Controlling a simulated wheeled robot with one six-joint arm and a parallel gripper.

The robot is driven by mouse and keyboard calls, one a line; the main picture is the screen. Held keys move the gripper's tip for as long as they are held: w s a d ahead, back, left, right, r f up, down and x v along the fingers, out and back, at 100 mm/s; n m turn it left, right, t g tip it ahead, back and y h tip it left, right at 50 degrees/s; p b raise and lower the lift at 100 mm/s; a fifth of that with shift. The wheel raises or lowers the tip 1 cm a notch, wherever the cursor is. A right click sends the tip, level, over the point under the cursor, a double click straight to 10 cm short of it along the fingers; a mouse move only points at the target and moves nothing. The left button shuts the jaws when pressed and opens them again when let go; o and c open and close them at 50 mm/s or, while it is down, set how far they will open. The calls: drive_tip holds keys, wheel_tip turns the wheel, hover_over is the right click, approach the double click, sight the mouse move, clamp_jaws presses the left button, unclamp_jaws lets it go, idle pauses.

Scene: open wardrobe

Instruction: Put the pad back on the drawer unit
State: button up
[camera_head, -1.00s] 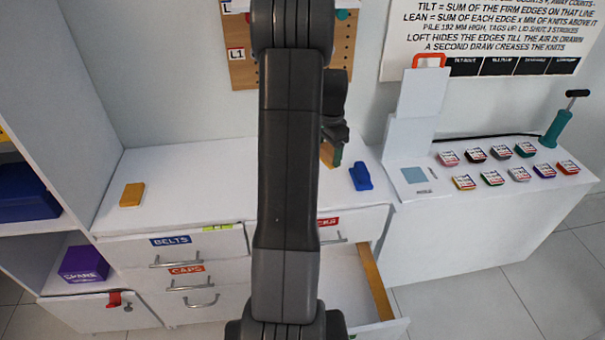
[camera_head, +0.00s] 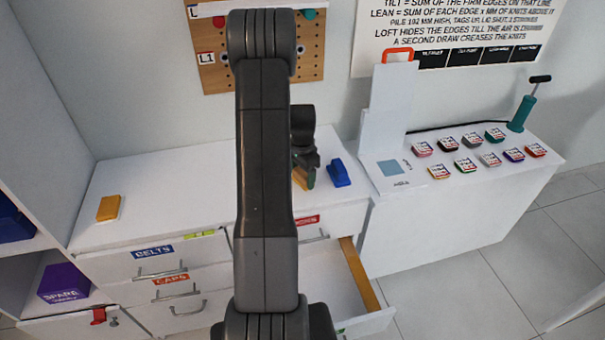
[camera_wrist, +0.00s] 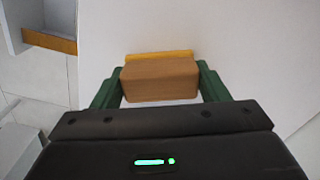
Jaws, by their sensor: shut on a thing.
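The pad (camera_wrist: 160,80), a tan block with a yellow strip along its far edge, sits between the green fingers of my gripper (camera_wrist: 158,92) in the wrist view. My gripper is shut on it. In the head view my gripper (camera_head: 304,178) is over the right part of the drawer unit's white top (camera_head: 185,185), just left of a blue block (camera_head: 339,173). Only a yellow-tan bit of the pad (camera_head: 298,184) shows there; my arm hides the rest. I cannot tell whether the pad touches the top.
A yellow block (camera_head: 108,208) lies on the top's left end. An open drawer (camera_head: 362,278) juts out at the front right. The top's left half is mostly clear.

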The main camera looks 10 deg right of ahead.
sight(303, 173)
drive_tip(key=shift+f, duration=0.2)
drive_tip(key=o, duration=1.1)
drive_tip(key=shift+r, duration=0.1)
wheel_tip(303, 173, up, 12)
drive_tip(key=shift+r+b, duration=0.15)
drive_tip(key=shift+b, duration=0.4)
drive_tip(key=shift+o, duration=1)
